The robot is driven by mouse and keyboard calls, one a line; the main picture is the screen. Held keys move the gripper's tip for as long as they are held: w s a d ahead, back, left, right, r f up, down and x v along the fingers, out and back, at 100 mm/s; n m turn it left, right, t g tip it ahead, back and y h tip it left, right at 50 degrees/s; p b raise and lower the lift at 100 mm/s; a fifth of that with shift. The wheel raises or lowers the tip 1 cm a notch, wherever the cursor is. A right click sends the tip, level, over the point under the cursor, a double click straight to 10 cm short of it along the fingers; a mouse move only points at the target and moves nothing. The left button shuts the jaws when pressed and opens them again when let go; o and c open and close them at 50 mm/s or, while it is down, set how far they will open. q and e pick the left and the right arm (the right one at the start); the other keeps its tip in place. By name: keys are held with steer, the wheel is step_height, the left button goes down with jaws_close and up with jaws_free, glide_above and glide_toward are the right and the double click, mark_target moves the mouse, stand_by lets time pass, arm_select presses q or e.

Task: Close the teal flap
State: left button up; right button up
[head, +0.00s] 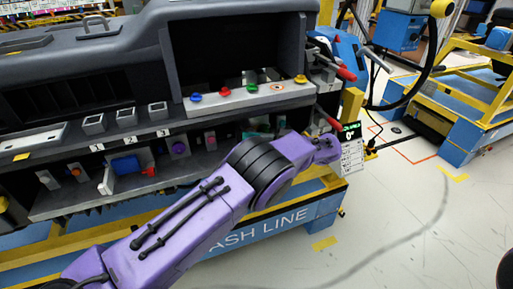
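A small teal patch (264,125), which may be part of the teal flap, shows in the lower bay of the dashboard module, just above my purple arm. The arm hides most of that area, so I cannot tell how far the flap is open. My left arm comes in from the lower left and reaches across the front of the module. Its wrist end (324,149) is at the module's right end, beside a small display (350,131) with green digits that seem to read 0°. I cannot make out the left gripper's fingers. My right gripper is not in view.
The grey dashboard (70,55) has blue, red, green and yellow knobs (225,91) on a shelf. Red levers (345,74) stick out at its right end. A blue-and-yellow frame (320,205) carries it. The floor (400,220) at right is mostly clear.

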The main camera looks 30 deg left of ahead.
arm_select(q)
steer(key=shift+g, duration=0.5)
steer(key=o, duration=0.9)
steer(key=shift+a, duration=0.15)
